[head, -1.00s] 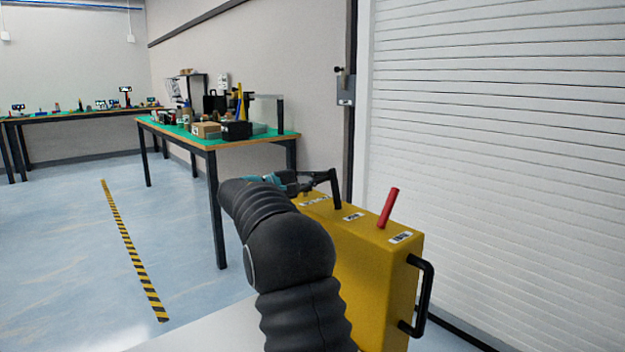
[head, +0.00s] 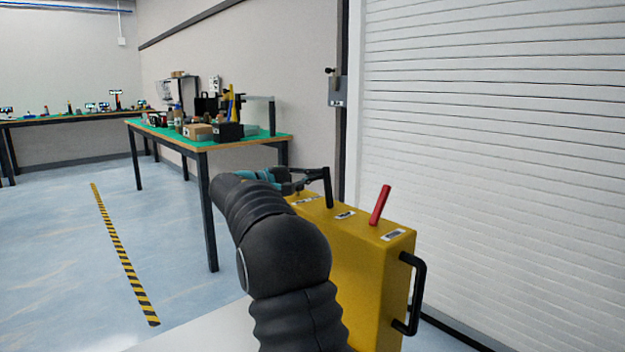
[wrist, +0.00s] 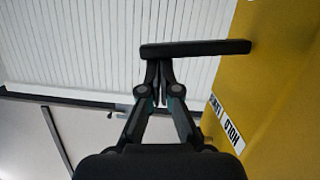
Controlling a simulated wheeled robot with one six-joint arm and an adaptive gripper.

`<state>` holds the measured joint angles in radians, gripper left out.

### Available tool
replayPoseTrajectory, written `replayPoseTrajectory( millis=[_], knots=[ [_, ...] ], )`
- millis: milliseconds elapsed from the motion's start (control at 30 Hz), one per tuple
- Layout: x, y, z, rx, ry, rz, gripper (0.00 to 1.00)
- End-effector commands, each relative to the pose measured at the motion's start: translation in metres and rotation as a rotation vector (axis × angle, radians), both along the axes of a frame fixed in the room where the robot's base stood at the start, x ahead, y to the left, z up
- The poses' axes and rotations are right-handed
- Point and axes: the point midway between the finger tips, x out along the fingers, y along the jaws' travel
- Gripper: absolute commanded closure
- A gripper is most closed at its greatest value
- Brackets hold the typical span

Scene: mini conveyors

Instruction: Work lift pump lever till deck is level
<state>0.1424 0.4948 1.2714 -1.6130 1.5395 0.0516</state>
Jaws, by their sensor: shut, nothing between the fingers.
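The yellow box-shaped unit (head: 360,268) stands at the right of my arm in the head view and fills the right of the wrist view (wrist: 280,70). A black lever (head: 328,188) rises from its top. A shorter red lever (head: 380,205) leans to the right near the near end. In the wrist view the black bar (wrist: 210,48) runs across just beyond my fingertips. My gripper (wrist: 158,72) is shut with nothing in it, its tips at or just under the bar; I cannot tell whether they touch it. The deck cannot be made out.
A ribbed white shutter (head: 490,150) stands behind. A green-topped bench (head: 270,140) is beyond my arm. Open floor lies left.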

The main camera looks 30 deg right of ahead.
Motion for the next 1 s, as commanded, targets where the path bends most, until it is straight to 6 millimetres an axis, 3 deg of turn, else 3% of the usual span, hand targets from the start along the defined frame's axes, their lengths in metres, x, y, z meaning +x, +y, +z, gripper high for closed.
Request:
replayPoseTrajectory(
  millis=[700, 1000],
  knots=[
    [-0.046, -0.007, 0.006, 0.073, -0.538, -0.002, 1.0],
    [-0.045, -0.006, 0.011, 0.076, -0.55, -0.001, 1.0]
  ],
)
